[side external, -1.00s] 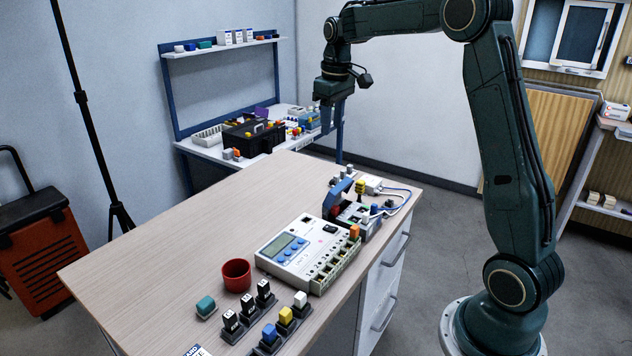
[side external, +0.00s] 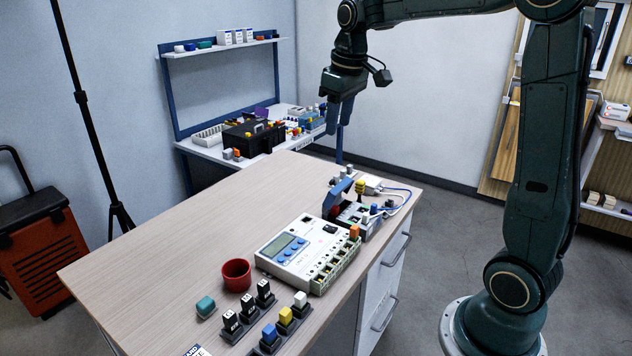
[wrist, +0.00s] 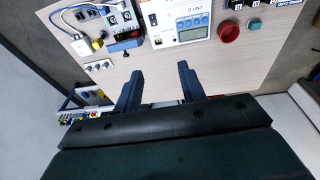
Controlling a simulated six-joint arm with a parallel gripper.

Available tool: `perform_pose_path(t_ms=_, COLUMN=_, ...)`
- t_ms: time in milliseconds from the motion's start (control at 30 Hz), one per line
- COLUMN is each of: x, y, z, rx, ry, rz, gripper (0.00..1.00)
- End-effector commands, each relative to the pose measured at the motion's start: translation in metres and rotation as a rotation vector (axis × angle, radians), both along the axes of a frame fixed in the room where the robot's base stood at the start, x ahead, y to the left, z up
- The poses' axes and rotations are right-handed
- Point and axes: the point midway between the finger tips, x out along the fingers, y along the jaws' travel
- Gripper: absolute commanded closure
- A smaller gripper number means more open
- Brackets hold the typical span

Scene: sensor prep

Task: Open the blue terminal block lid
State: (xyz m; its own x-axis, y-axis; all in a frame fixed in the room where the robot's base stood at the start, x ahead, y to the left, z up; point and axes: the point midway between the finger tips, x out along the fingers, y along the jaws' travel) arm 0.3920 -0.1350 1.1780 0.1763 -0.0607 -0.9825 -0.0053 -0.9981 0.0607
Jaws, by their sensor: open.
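The blue terminal block lid (side external: 340,188) shows as a tilted blue bar at the left end of the terminal block (side external: 352,212), near the back of the bench. In the wrist view the blue lid (wrist: 126,46) is a short bar at the block's edge, above the left finger. I cannot tell its exact angle. My gripper (side external: 338,128) hangs in the air above and behind the block, apart from everything. In the wrist view my gripper (wrist: 160,88) has its two fingers well apart with nothing between them.
A grey-white unit with a display (side external: 298,250) stands beside the block. A red cup (side external: 237,275), a teal block (side external: 205,306) and switch rows are nearer the front. Blue and white wires (side external: 395,189) run at the block's far side. The bench's left half (side external: 180,235) is clear.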

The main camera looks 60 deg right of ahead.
Motion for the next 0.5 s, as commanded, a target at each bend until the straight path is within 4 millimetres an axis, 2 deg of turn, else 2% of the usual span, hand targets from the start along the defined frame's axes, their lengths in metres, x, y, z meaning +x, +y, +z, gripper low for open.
perform_pose_path(t_ms=500, x=0.0025, y=-0.0023, z=-0.0007, rx=0.0, ry=0.002, rz=-0.001, gripper=0.6)
